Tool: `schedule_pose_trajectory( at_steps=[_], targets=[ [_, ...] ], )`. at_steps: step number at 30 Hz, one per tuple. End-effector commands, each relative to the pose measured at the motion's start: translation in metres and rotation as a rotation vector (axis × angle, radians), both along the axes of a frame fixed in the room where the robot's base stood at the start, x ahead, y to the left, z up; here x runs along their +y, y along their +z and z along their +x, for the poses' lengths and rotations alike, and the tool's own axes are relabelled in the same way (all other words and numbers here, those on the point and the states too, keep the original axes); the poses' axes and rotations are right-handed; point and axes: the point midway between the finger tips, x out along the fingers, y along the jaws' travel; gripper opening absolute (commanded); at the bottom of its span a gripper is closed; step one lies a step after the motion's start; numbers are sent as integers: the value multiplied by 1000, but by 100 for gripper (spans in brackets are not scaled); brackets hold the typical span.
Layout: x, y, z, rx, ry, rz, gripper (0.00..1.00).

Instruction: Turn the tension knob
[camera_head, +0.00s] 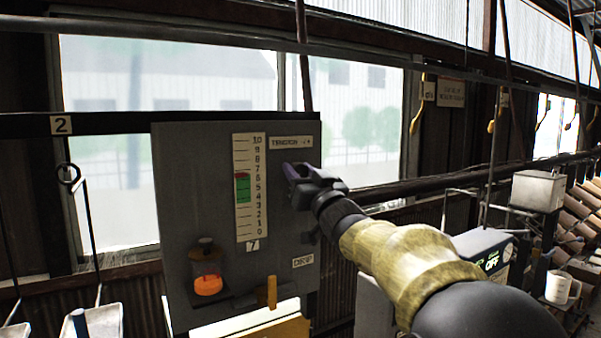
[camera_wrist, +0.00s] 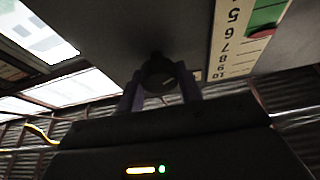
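The tension knob (camera_wrist: 160,72) is a dark round knob on the grey panel (camera_head: 180,160), under the "TENSION -/+" label (camera_head: 290,143). In the head view my gripper (camera_head: 292,172) covers it. In the wrist view the knob sits between the two purple fingers of my gripper (camera_wrist: 160,85), which flank it closely and appear to touch both its sides. The white 0-to-10 scale (camera_head: 250,215) stands left of the knob; its indicator (camera_head: 243,188) is a green band with red at the top, near 6. The scale also shows at upper right in the wrist view (camera_wrist: 225,55).
Lower on the panel are an orange part in a clear cup (camera_head: 207,285), an orange-brown lever (camera_head: 272,292) and a "DRIP" label (camera_head: 303,262). A dark rail (camera_head: 450,182) runs right behind my arm. A box reading "OFF" (camera_head: 487,250) stands at right.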

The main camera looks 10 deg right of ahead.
Motion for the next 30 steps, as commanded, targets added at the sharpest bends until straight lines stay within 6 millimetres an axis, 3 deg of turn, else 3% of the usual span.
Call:
schedule_pose_trajectory(
  at_steps=[2,10,22,30],
  targets=[
    [0,0,0,0,1,0,13],
    [0,-2,0,-17,1,-47,13],
    [0,0,0,-131,0,-398,13],
    [0,1,0,-148,0,-452,13]
  ],
)
